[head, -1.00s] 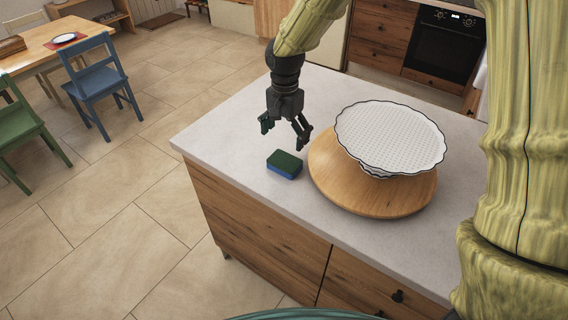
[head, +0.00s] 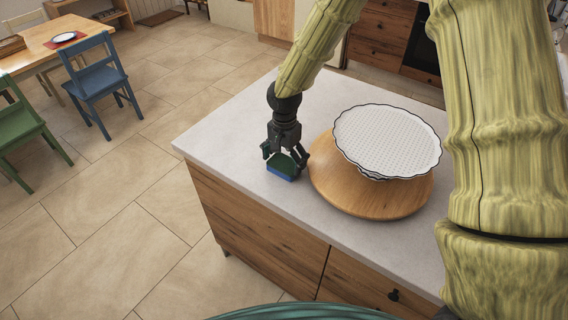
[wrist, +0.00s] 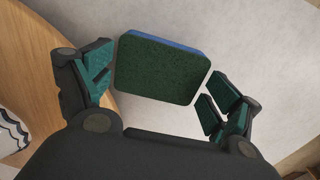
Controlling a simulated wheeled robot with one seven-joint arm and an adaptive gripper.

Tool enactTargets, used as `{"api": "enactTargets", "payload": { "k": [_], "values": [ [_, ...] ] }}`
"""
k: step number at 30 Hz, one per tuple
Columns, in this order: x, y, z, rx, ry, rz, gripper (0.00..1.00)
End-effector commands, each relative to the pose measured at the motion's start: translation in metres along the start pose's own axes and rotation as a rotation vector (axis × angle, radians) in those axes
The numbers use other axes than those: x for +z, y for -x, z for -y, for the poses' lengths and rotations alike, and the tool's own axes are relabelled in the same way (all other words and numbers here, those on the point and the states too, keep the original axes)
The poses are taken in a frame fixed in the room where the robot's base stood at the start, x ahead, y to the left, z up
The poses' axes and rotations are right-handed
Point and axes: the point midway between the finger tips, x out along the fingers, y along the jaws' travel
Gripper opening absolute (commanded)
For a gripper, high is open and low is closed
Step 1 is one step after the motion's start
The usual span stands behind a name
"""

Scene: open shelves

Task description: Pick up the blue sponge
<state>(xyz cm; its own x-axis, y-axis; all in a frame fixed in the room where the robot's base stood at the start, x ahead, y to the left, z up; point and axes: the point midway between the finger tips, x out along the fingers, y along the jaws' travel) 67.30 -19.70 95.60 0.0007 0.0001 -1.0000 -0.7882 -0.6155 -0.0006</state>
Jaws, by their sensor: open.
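The blue sponge (head: 281,173) has a dark green scouring top and a blue body. It lies flat on the grey counter, green side up. My gripper (head: 286,160) is open and lowered over it, with a finger at each side in the head view. In the wrist view the sponge (wrist: 162,70) lies between the two open fingers (wrist: 163,95), with a visible gap on each side. Part of the sponge is hidden behind the gripper in the head view.
A round wooden board (head: 372,205) stands close to the right of the sponge, bearing a white dish with a dark wavy rim (head: 388,140). The counter (head: 225,135) is clear to the left and behind. Its left and front edges are near.

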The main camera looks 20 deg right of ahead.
Motion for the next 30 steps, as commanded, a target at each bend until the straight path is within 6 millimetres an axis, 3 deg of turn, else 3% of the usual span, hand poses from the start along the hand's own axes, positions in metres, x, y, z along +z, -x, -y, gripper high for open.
{"api": "enactTargets", "payload": {
  "k": [6, 14, 18, 30],
  "values": [
    [0.0, -0.013, -0.001, 0.001, 0.001, -0.001, 0.9],
    [0.0, -0.015, 0.0, 0.0, 0.001, -0.001, 0.9],
    [0.0, -0.015, 0.0, 0.0, 0.001, -0.001, 0.76],
    [0.0, -0.015, 0.0, 0.0, 0.001, -0.001, 0.74]
  ]
}}
